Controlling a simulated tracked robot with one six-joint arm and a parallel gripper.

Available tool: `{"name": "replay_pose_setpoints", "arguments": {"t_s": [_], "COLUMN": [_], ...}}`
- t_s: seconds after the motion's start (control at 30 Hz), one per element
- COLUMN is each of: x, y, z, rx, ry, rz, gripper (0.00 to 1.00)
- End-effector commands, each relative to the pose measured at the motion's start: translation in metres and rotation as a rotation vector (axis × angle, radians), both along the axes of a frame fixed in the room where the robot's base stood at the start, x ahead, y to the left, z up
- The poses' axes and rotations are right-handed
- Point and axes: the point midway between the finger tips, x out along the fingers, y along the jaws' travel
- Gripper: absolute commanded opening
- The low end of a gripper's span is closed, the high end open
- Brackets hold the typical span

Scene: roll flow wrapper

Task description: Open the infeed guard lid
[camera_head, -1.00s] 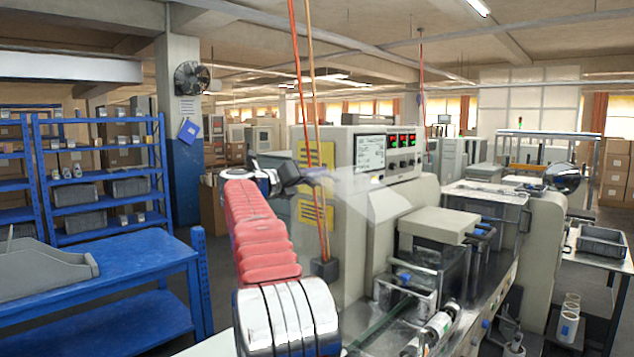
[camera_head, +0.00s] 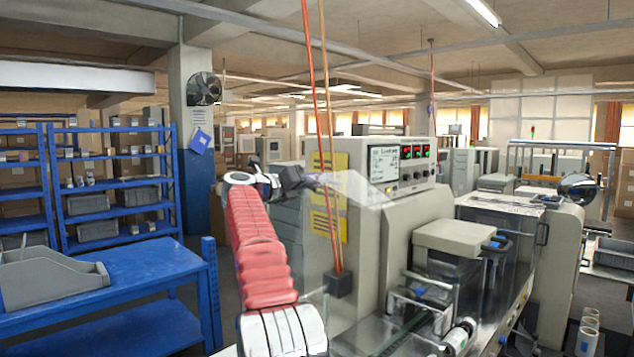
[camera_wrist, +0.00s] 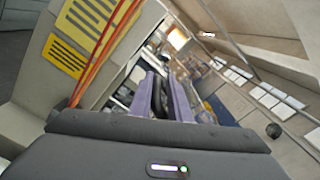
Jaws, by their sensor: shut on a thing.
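The infeed guard lid (camera_head: 358,188) shows in the head view as a pale, see-through panel. It is raised and tilted in front of the control cabinet, well above the machine's infeed bed (camera_head: 400,335). My gripper (camera_head: 316,181) is at the lid's left end, high beside the cabinet. In the wrist view my gripper (camera_wrist: 167,98) has its two purple-grey fingers close together, shut on a dark piece between them, which looks like the lid handle (camera_wrist: 157,96). Most of the handle is hidden by the fingers.
The control cabinet (camera_head: 365,230) with its screen stands right behind the lid. Red and orange cables (camera_head: 330,130) hang close to my gripper down to a dark box (camera_head: 338,284). A blue table (camera_head: 150,270) and blue shelves (camera_head: 120,180) are at left.

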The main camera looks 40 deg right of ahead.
Motion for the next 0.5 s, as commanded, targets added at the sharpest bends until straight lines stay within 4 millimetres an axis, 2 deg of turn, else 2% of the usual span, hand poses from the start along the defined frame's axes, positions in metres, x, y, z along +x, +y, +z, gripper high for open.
{"name": "replay_pose_setpoints", "arguments": {"t_s": [0.03,0.17,0.2,0.37,0.5], "x": [0.0057,0.0061,0.0062,0.0064,0.0063], "y": [-0.0018,-0.0012,-0.0011,-0.0008,-0.0008], "z": [-0.0153,-0.0153,-0.0153,-0.0152,-0.0146], "rx": [0.018,0.018,0.018,0.018,0.017], "ry": [0.012,0.012,0.012,0.012,0.012], "rz": [0.001,0.003,0.003,0.003,0.003], "gripper": [0.00,0.00,0.18,0.29,0.29]}}
